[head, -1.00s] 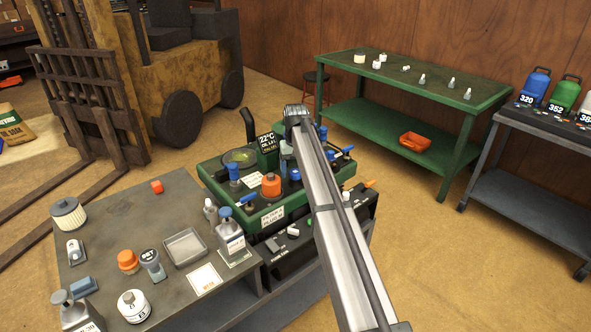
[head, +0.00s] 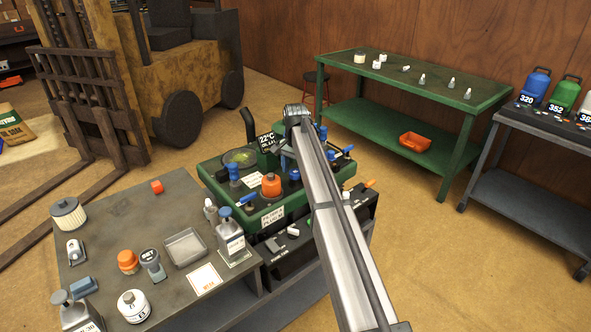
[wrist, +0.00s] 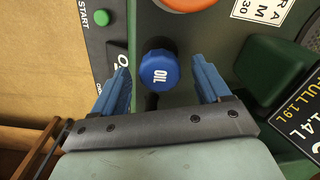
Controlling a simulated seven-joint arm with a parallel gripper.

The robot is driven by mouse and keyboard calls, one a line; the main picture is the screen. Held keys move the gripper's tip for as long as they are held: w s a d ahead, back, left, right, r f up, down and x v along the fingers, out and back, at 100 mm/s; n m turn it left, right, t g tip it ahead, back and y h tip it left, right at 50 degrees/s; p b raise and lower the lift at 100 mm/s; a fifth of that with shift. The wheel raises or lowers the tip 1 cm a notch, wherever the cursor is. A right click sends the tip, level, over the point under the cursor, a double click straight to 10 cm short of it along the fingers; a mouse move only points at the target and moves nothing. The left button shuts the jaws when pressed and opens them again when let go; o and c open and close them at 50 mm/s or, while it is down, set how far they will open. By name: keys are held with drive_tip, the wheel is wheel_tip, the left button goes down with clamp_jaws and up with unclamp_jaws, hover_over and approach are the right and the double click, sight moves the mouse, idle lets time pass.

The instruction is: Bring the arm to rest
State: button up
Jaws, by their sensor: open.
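My arm (head: 335,215) reaches from the lower right up over the green machine (head: 283,212) in the head view. Its wrist end hangs above the machine's back part, and my gripper is mostly hidden there behind the arm. In the wrist view, my gripper (wrist: 163,92) is open, with two blue fingers spread apart. I cannot tell how far below the fingers the cap lies.
A grey bench (head: 110,222) with bottles, a tray and caps stands left of the machine. A green table (head: 435,85) and a grey cart (head: 530,135) stand to the right. A forklift (head: 130,70) is behind. Open floor lies at right.

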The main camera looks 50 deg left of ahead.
drive_tip(key=m, duration=0.6)
idle(0.3)
drive_tip(key=c, duration=1.2)
drive_tip(key=shift+o, duration=0.2)
drive_tip(key=n, duration=0.4)
drive_tip(key=shift+n, duration=1)
